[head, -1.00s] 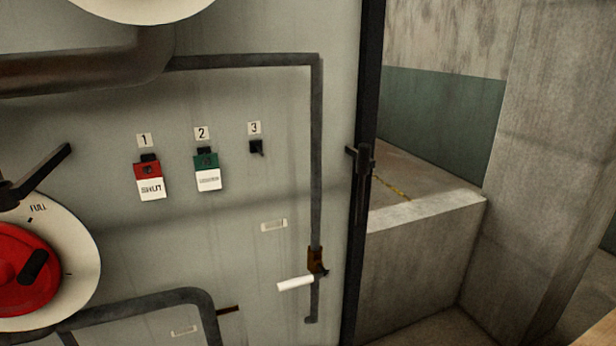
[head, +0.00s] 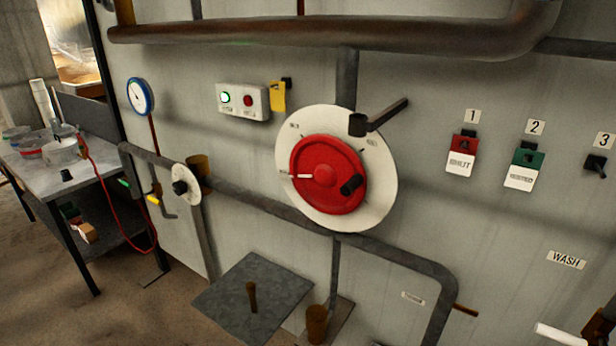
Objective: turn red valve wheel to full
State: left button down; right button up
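The red valve wheel (head: 318,196) is on the wall panel, in the middle of the head view. It has a black knob (head: 352,185) on its lower right and a thin white pointer (head: 294,176) toward its left. Behind it is a round white dial plate (head: 378,190) with small tick marks. Small labels sit at its upper left and upper right, too small to read now. A black lever (head: 388,115) sticks out at the plate's upper right edge. Neither of my grippers is in view.
Pipes (head: 300,36) run above and below the wheel. A small white disc valve (head: 190,205), a gauge (head: 140,96) and a two-light box (head: 242,102) are to the left. Red (head: 463,143) and green (head: 529,158) tags hang right. A table (head: 84,156) stands far left.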

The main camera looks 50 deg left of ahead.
aim_at(325, 172)
jog(key=u, duration=1.3)
